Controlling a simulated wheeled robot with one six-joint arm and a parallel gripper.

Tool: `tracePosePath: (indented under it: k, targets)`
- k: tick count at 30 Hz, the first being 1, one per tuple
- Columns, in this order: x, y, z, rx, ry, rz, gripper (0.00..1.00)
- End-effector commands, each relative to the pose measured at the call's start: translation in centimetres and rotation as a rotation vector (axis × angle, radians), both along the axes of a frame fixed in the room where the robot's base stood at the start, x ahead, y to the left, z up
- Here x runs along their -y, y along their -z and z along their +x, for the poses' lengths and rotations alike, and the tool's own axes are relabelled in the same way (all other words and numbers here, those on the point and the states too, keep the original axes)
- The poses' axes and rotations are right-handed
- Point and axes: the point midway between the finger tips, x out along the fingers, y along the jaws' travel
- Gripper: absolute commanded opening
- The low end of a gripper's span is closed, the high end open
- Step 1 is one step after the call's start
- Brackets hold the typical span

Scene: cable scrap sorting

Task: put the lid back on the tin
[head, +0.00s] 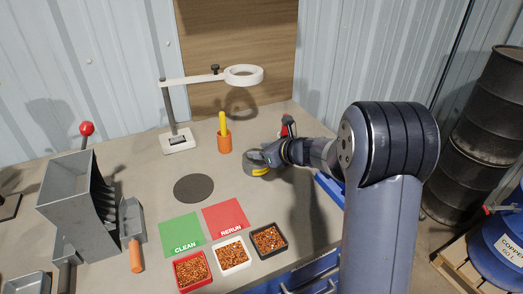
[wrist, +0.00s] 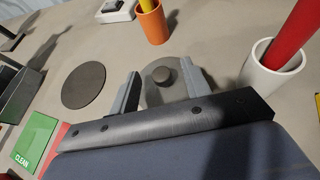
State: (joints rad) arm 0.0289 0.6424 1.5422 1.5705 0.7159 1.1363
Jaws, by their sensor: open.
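A round grey lid with a knob (wrist: 163,75) lies between the two fingers of my gripper (wrist: 162,92) in the wrist view. The fingers stand apart on either side of it, open. In the head view, a short grey tin with a yellow band (head: 258,171) sits on the bench right at my gripper (head: 262,160). My gripper and wrist hide part of it. I cannot tell from these views whether the lid sits level on the tin's rim.
A dark round mat (head: 193,188) lies left of the gripper. An orange cup (head: 224,142) stands behind it, and a white cup with a red handle (wrist: 272,76) stands close on the right. Green (head: 182,234) and red (head: 226,217) cards and several granule trays lie in front.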

Motion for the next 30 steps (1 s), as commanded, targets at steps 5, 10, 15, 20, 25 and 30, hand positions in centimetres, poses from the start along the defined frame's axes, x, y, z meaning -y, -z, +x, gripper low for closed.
tracePosePath:
  k: [5,10,15,20,25,30]
  targets:
    - [0.1,0.0,0.0,0.000,0.000,0.000,0.45]
    - [1.0,-0.7,-1.0,0.001,0.002,0.001,0.45]
    - [3.2,-2.2,-3.0,0.003,0.004,0.000,0.45]
    - [5.2,-3.5,-5.0,0.002,0.004,-0.001,0.45]
    - [6.5,-4.4,-6.4,0.001,0.001,-0.001,0.45]
    - [6.9,-4.7,-6.9,0.000,0.000,0.000,0.45]
